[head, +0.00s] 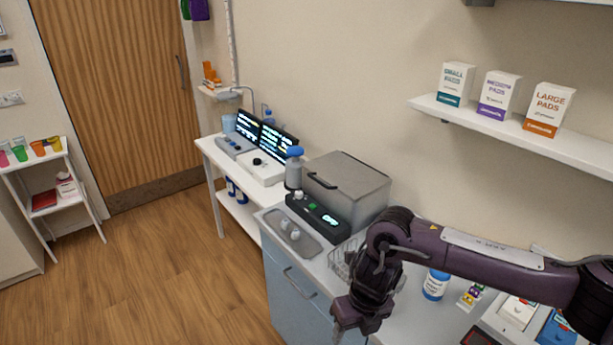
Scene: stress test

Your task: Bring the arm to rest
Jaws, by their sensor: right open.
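My right arm comes in from the right edge of the head view as dark purple links. It reaches left over the counter and bends down at the wrist. My right gripper (345,328) hangs at the bottom of the view, over the counter's front edge. Its fingers point down and are partly cut off by the lower border. No object shows between them. My left arm and left gripper are not in view.
Under and behind my arm, the counter (405,318) holds a wire basket (343,262), a white-and-blue bottle (435,284) and boxes. A grey lidded box (347,188) stands behind. A wall shelf (510,130) carries three pad boxes. The floor (170,270) at left is clear.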

